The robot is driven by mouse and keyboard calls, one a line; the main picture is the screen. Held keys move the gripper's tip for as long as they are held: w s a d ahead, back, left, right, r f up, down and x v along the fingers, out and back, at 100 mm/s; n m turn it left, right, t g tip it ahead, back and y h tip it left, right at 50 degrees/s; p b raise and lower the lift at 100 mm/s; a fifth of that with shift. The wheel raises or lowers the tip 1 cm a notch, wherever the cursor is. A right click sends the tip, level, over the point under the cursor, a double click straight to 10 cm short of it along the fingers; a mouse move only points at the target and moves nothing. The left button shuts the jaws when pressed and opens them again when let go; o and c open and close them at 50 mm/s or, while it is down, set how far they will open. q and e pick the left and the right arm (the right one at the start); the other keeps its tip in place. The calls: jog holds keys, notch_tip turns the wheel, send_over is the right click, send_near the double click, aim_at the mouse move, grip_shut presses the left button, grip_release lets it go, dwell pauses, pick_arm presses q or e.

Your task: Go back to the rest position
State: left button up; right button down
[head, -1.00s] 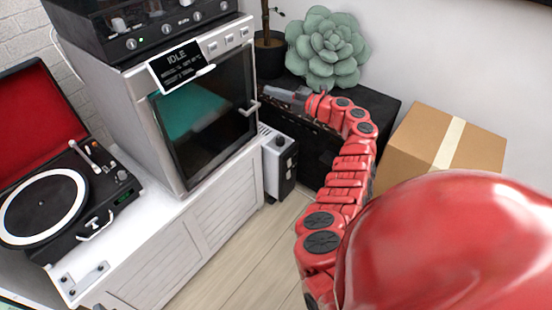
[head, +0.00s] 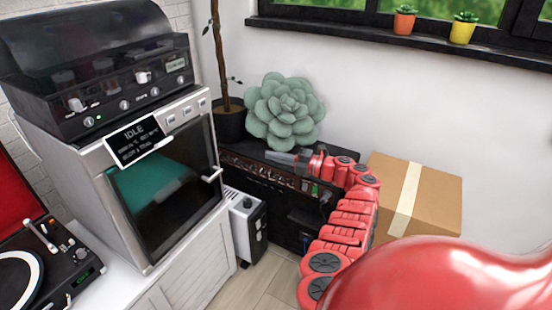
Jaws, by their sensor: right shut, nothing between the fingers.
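My right arm reaches up from the lower right in red segments. Its grey gripper (head: 283,157) points left, in front of the dark cabinet (head: 262,186) and just below the green succulent. The gripper is shut and empty. I cannot tell whether it touches the cabinet. My left gripper is not in view.
A white oven (head: 165,185) with a closed glass door and a black machine (head: 105,75) on top stands at left. A record player (head: 70,262) is lower left. A succulent (head: 283,110), a cardboard box (head: 437,200) and a small white heater (head: 245,228) are nearby.

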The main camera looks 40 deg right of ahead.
jog(key=shift+s+d, duration=0.2)
jog(key=shift+d, duration=0.05)
